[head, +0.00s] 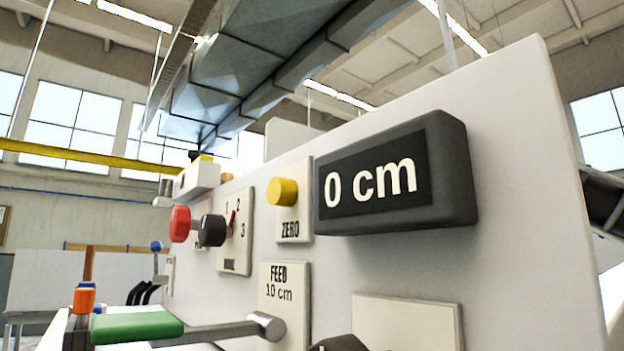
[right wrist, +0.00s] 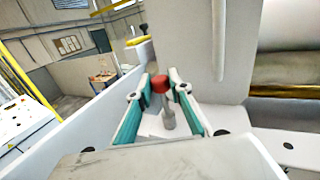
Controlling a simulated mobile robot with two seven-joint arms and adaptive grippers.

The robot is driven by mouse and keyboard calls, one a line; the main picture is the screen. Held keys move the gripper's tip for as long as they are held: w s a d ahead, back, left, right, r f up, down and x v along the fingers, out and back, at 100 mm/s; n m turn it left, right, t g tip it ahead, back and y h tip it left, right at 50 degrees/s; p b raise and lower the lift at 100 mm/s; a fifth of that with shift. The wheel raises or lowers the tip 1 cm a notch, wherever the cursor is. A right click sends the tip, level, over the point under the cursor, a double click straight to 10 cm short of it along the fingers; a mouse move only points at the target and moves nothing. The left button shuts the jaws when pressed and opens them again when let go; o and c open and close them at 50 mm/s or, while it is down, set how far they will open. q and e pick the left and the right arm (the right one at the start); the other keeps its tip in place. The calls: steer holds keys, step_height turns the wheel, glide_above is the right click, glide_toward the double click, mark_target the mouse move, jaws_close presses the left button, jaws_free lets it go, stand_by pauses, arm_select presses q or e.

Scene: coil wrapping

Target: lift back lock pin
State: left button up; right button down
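A pin with a red knob (right wrist: 160,84) and a grey stem stands between the two teal-padded fingers of my right gripper (right wrist: 160,92) in the right wrist view. The fingers are spread to either side of it, with narrow gaps seeming to show beside the knob. I cannot tell whether this is the back lock pin. The pin's lower end sits by a white surface and its seating is unclear. My right gripper does not show clearly in the head view. My left gripper is in neither view.
In the head view a white panel (head: 515,130) carries a display (head: 375,185) reading 0 cm, a yellow button (head: 283,192), a black selector (head: 212,230) and a red knob (head: 180,223). A green-gripped lever (head: 137,327) and an orange-and-blue piece (head: 85,297) are at lower left.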

step_height(320, 180, up, 3)
steer(key=shift+d+r+p, duration=0.1)
steer(key=shift+p, duration=0.8)
steer(key=c, duration=1.8)
jaws_free()
steer(key=v, duration=1.2)
